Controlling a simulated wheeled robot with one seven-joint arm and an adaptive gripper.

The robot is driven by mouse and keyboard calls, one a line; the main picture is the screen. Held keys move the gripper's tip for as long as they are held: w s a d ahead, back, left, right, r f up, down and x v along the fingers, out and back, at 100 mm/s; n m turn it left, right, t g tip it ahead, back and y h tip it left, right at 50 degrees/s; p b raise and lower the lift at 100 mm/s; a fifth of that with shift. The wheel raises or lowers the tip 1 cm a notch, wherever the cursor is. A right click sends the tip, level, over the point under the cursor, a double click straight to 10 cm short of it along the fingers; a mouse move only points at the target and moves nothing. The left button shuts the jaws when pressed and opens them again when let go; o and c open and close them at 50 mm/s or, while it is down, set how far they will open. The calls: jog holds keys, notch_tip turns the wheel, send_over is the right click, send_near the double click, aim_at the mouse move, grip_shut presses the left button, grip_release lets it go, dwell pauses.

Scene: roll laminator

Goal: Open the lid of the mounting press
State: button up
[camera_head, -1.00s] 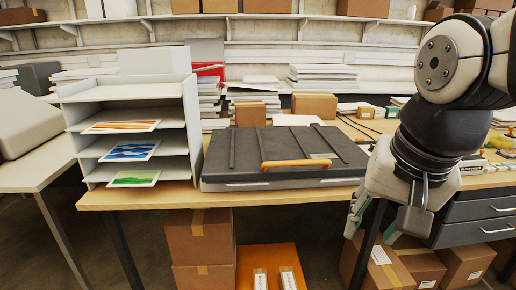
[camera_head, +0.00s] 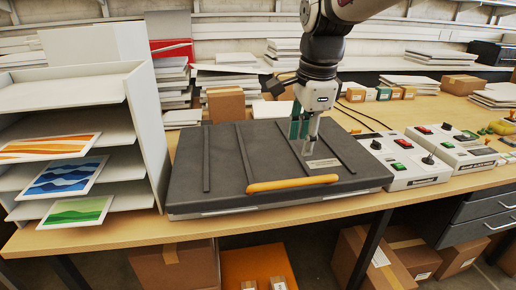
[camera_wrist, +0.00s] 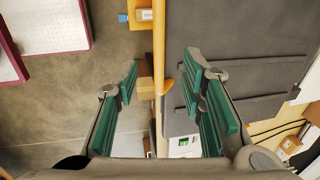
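The mounting press is a low, wide unit with a dark grey lid (camera_head: 220,160) lying flat and closed, crossed by several raised bars. A tan wooden handle (camera_head: 292,184) runs along the lid's front edge. My gripper (camera_head: 306,146) points down and appears over the right part of the lid, with the handle lower in the picture. In the wrist view my gripper (camera_wrist: 160,85) has its two green-padded fingers wide apart with nothing held. The handle (camera_wrist: 167,86) shows between them there, beside the lid (camera_wrist: 250,75). The gap between fingers and handle is hard to judge.
A white shelf rack (camera_head: 148,130) with colourful prints stands close to the press's left. Control boxes with buttons (camera_head: 402,160) sit to its right. A cardboard box (camera_head: 226,104) and stacked boards are behind. Boxes lie on the floor under the table, whose front edge (camera_head: 110,235) is clear.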

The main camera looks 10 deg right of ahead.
aim_at(295, 181)
jog(key=f, duration=0.4)
jog(key=w+f, duration=0.1)
jog(key=f, duration=0.3)
jog(key=w+f, duration=0.1)
jog(key=f, duration=0.3)
jog(key=shift+w+f, duration=0.1)
jog(key=shift+f, duration=0.1)
grip_shut()
jog(key=shift+r, duration=0.1)
